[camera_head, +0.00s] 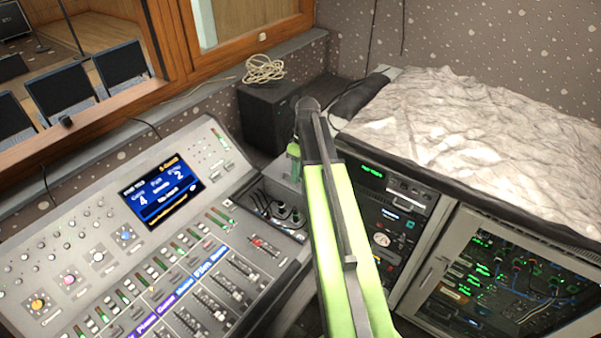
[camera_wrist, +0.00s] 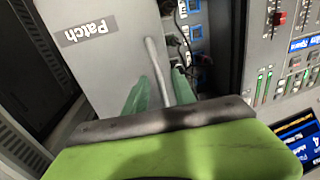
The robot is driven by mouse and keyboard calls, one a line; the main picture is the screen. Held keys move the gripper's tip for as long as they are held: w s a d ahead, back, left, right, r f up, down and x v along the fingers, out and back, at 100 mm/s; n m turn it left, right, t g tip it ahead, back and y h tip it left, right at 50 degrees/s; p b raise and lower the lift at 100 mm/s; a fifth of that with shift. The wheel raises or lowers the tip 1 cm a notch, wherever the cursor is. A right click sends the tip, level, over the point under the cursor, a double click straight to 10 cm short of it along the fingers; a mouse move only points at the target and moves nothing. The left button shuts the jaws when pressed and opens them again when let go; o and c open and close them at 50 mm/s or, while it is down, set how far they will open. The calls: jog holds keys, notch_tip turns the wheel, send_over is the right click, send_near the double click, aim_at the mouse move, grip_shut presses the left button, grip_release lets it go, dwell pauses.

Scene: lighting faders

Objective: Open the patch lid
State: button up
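The patch lid (camera_wrist: 105,60) is a grey panel marked "Patch", upside down in the wrist view. A pale bar handle (camera_wrist: 153,55) runs along its edge. My gripper (camera_wrist: 163,88) has its green fingers on both sides of the handle, close against it. The opening (camera_wrist: 190,40) beside the lid shows dark cables and blue sockets, so the lid does not cover all of it. In the head view the opening (camera_head: 276,209) lies left of my arm, and my gripper (camera_head: 294,150) is at its far side. The lid is mostly hidden there by my arm.
The mixing desk (camera_head: 150,250) with faders and a lit screen (camera_head: 163,190) is on the left. A black speaker box (camera_head: 270,115) stands behind. A rack cabinet (camera_head: 500,280) under a grey-white textured top (camera_head: 470,130) is on the right.

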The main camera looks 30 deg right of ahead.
jog(key=w+d+r+p, duration=0.1)
jog(key=d+r+p, duration=0.2)
jog(key=r+p, duration=1.4)
jog(key=shift+w, duration=0.15)
